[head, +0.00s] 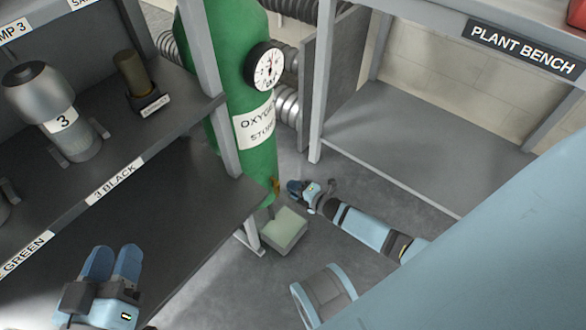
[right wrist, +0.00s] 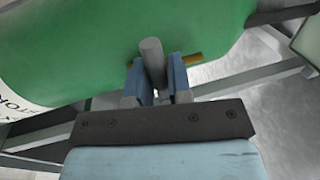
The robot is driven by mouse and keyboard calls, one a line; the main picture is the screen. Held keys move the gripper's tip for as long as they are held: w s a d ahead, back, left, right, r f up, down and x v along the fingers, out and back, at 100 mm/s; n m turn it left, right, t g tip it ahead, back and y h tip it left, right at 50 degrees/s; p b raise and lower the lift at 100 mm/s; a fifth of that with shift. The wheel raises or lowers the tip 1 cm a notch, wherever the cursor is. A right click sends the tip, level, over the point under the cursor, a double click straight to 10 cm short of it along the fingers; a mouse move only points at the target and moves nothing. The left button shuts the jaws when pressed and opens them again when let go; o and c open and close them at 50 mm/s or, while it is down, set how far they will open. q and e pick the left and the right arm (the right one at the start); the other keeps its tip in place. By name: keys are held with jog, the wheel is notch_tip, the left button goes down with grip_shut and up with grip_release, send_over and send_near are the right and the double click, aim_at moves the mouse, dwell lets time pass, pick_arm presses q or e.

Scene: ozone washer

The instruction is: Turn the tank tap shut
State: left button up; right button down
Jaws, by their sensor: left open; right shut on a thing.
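The green oxygen tank (head: 228,75) stands upright in the middle of the head view, with a dial gauge (head: 265,66) on its side. The tank tap (head: 277,185) is low on the tank. In the right wrist view the tap shows as a grey stem (right wrist: 152,62) with a brass bar (right wrist: 193,59) behind it. My right gripper (head: 293,188) is at the tap, and its fingers (right wrist: 157,80) are shut on the grey stem. The fingers hide part of the tap. My left gripper (head: 112,262) is open and empty, in front of the left shelf, away from the tank.
A dark shelf unit (head: 120,205) on the left holds a grey pump (head: 60,110) marked 3 and a small brown cylinder (head: 133,75). A pale green box (head: 285,230) sits below the tap. The plant bench (head: 400,140) stands at right. Bare floor lies around my right forearm.

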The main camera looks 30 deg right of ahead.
jog(key=shift+w+r, duration=0.1)
dwell(0.5)
pick_arm(q)
jog(key=shift+s+f, duration=0.1)
pick_arm(e)
jog(key=c, duration=1.1)
grip_release()
pick_arm(q)
notch_tip(320, 180, up, 7)
jog(key=t+p, duration=0.2)
jog(key=p, duration=0.2)
jog(key=shift+a+f+n+t, duration=0.15)
jog(key=shift+a+n+t, duration=0.15)
jog(key=shift+t, duration=0.1)
pick_arm(e)
jog(key=v, duration=1.4)
